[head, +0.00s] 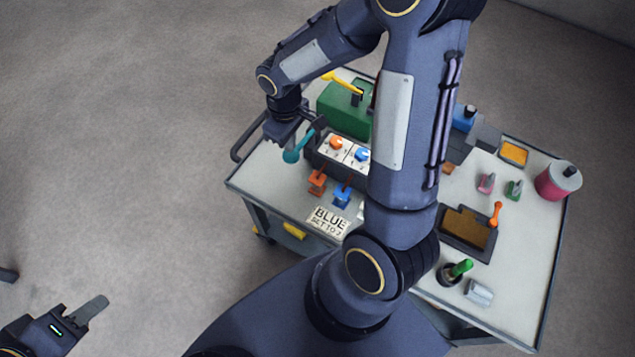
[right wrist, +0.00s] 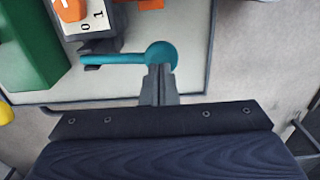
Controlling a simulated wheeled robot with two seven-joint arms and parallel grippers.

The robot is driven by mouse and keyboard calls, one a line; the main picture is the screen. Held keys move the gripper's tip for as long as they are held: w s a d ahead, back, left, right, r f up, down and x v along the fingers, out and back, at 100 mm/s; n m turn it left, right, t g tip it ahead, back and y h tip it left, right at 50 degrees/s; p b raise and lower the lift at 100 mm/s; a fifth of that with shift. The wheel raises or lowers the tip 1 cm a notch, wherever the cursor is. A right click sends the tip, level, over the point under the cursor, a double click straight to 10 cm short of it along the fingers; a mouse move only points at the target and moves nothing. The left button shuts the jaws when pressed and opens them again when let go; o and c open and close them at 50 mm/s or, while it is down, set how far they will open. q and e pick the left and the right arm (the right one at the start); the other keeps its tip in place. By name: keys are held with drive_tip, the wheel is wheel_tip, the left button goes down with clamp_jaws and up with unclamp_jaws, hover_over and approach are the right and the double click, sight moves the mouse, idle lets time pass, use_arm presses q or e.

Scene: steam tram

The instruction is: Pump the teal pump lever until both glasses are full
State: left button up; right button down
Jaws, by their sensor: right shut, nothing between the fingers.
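The teal pump lever (head: 292,155) is at the left side of the cart, with a round knob at its end. In the right wrist view the lever (right wrist: 112,60) lies across the picture, its knob just ahead of my right gripper (right wrist: 160,72). The fingers are shut with nothing between them, and their tips overlap the knob in that view; I cannot tell if they touch. In the head view my right gripper (head: 316,124) is by the lever. My left gripper (head: 92,308) is off to the lower left, away from the cart. I cannot make out the glasses.
A dial box with an orange dial (head: 336,143) and a blue dial (head: 362,155) stands beside the lever. A green block (head: 345,112) is behind it. A sign (head: 328,221) reads "BLUE SET TO 2". My right arm hides the cart's middle.

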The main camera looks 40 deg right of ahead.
sight(291, 155)
idle(0.3)
drive_tip(key=shift+f+b, duration=2.3)
drive_tip(key=shift+f, duration=0.5)
drive_tip(key=shift+r, duration=0.1)
drive_tip(key=shift+r+p, duration=1.5)
drive_tip(key=shift+r, duration=0.3)
drive_tip(key=shift+f, duration=0.15)
drive_tip(key=shift+f+b, duration=1.7)
drive_tip(key=shift+f, duration=0.15)
drive_tip(key=shift+r+p, duration=1.7)
drive_tip(key=shift+r, duration=0.35)
